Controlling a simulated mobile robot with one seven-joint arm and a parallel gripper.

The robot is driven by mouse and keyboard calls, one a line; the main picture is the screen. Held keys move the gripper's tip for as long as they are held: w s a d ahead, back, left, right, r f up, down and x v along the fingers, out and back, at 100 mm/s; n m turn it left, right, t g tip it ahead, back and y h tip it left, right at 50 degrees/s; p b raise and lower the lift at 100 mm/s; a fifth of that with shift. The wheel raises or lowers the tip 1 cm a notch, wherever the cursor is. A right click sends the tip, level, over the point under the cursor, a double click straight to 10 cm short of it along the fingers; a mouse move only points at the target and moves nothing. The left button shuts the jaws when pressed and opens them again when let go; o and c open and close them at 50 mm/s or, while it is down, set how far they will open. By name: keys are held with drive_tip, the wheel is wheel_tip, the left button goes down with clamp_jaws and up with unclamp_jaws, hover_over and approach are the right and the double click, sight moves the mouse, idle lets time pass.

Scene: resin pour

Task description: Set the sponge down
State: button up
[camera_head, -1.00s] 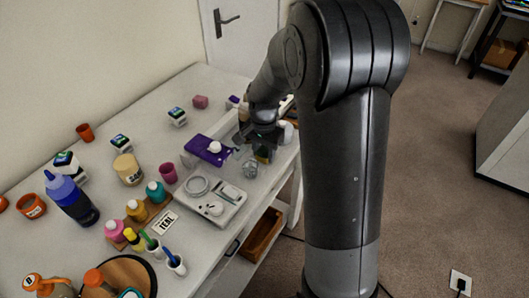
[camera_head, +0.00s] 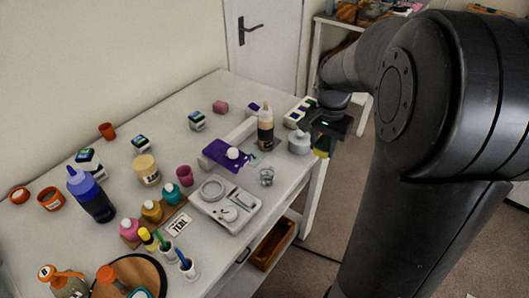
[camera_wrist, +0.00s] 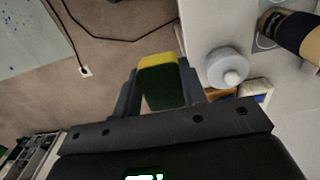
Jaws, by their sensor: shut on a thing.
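The sponge (camera_wrist: 160,82), yellow with a dark green side, is held between the two fingers of my gripper (camera_wrist: 163,92) in the wrist view. In the head view my gripper (camera_head: 325,135) is beyond the table's right edge, and the yellow of the sponge (camera_head: 321,153) shows under it. The floor lies behind the sponge in the wrist view. The white table (camera_head: 130,105) is to the left of the gripper. My fingers hide part of the sponge in the head view.
A white round bottle (camera_head: 299,142) stands at the table edge close to my gripper, and also shows in the wrist view (camera_wrist: 228,68). A dark-capped amber bottle (camera_head: 265,130), a purple cloth (camera_head: 220,152), a clear cup (camera_head: 266,177) and a grey tray (camera_head: 240,215) are nearby. The table's back middle is fairly clear.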

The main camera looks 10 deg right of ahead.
wheel_tip(320, 180, up, 11)
drive_tip(key=w+a+r+n, duration=0.1)
drive_tip(key=w+a+n, duration=0.25)
drive_tip(key=a, duration=0.55)
drive_tip(key=w+a+n, duration=0.2)
drive_tip(key=w+a, duration=0.2)
drive_tip(key=a, duration=0.5)
drive_tip(key=a+n, duration=0.5)
drive_tip(key=a, duration=1.6)
drive_tip(key=n, duration=0.8)
hover_over(70, 248)
drive_tip(key=shift+m, duration=0.25)
wheel_tip(70, 248, down, 18)
drive_tip(key=shift+r, duration=0.25)
drive_tip(key=shift+a+f, duration=0.1)
drive_tip(key=shift+f, duration=2.45)
drive_tip(key=shift+f, duration=0.1)
